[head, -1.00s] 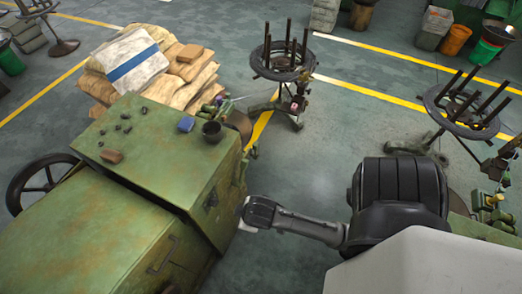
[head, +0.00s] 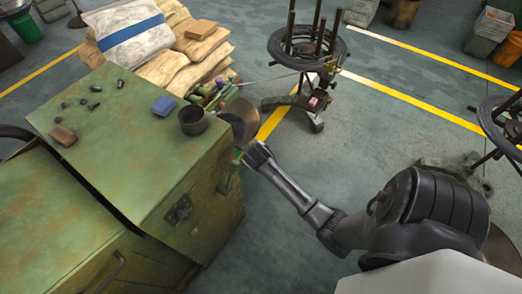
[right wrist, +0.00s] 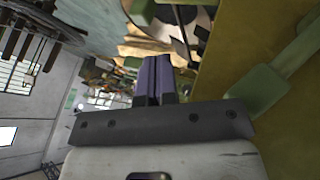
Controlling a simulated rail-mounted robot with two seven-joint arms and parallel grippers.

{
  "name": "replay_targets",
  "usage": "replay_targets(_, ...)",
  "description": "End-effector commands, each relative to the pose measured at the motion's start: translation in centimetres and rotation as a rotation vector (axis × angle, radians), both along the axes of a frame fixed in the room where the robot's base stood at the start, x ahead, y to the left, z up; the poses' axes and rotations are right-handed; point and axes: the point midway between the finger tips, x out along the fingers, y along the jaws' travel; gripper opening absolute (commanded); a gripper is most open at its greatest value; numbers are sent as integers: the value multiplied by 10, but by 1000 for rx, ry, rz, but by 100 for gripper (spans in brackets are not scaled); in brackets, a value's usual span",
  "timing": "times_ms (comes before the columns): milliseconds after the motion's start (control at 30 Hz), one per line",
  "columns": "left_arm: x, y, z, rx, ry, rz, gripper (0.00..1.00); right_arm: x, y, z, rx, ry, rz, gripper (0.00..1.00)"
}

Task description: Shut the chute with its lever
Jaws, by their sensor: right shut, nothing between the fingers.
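The green heading machine (head: 150,150) fills the left of the head view. My right gripper (head: 252,152) is at its right side, below a round brownish part (head: 241,112). I cannot tell whether this bar is the lever. I cannot make out the chute. My left gripper is not in view.
A dark cup (head: 193,120), a blue block (head: 164,105) and small dark parts sit on the machine top. Stacked sacks (head: 135,35) stand behind it. A wire reel stand (head: 305,60) is at the back. The floor between is clear.

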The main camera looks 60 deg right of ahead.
Motion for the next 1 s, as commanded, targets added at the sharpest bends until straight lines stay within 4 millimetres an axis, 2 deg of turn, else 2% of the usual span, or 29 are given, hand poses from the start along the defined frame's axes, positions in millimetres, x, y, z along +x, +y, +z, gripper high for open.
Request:
replay_targets(33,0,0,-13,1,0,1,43,3,-4,-13,0,-1,-8,0)
replay_targets(233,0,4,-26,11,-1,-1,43,10,-16,-27,-8,-6,-29,0)
replay_targets(833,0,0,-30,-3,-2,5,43,12,-22,-32,-11,-6,-37,0)
replay_targets(1000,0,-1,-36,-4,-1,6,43,17,-29,-45,-11,-5,-38,0)
